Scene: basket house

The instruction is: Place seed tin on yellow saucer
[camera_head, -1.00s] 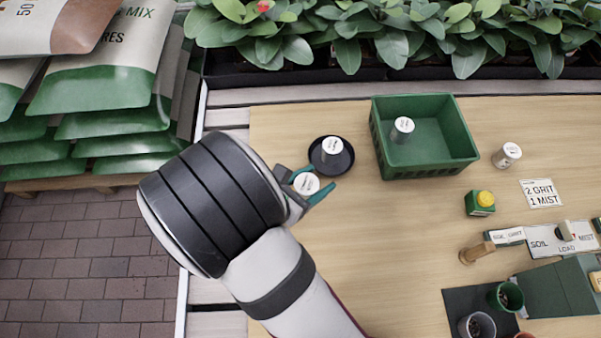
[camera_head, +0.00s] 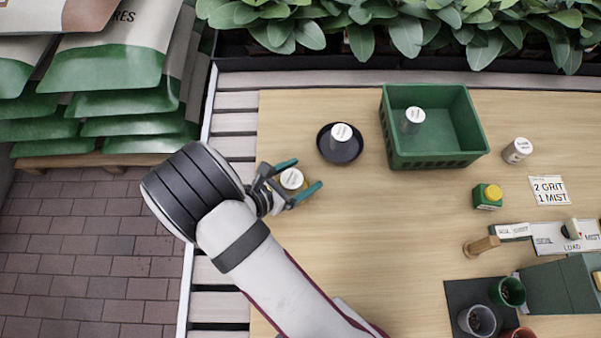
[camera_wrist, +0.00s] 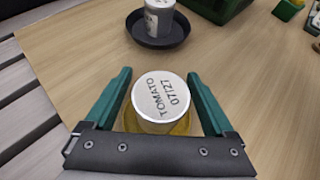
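A seed tin with a white lid marked TOMATO 07/27 (camera_wrist: 160,98) stands between the fingers of my gripper (camera_wrist: 158,92). It also shows in the head view (camera_head: 291,179), at the table's left side. My gripper (camera_head: 305,176) is open around the tin, with a finger on each side and narrow gaps beside the lid. A yellow surface, apparently the yellow saucer (camera_wrist: 189,126), shows below the lid; most of it is hidden by the tin and gripper, so contact between them is unclear. A dark saucer (camera_head: 325,151) holds another white-lidded tin (camera_head: 341,133).
A green basket (camera_head: 437,160) with a tin (camera_head: 412,120) inside stands behind and right. Another tin (camera_head: 517,150) and a green box with a yellow cap (camera_head: 487,196) are farther right. The table's middle front is clear. The table's left edge is close to my gripper.

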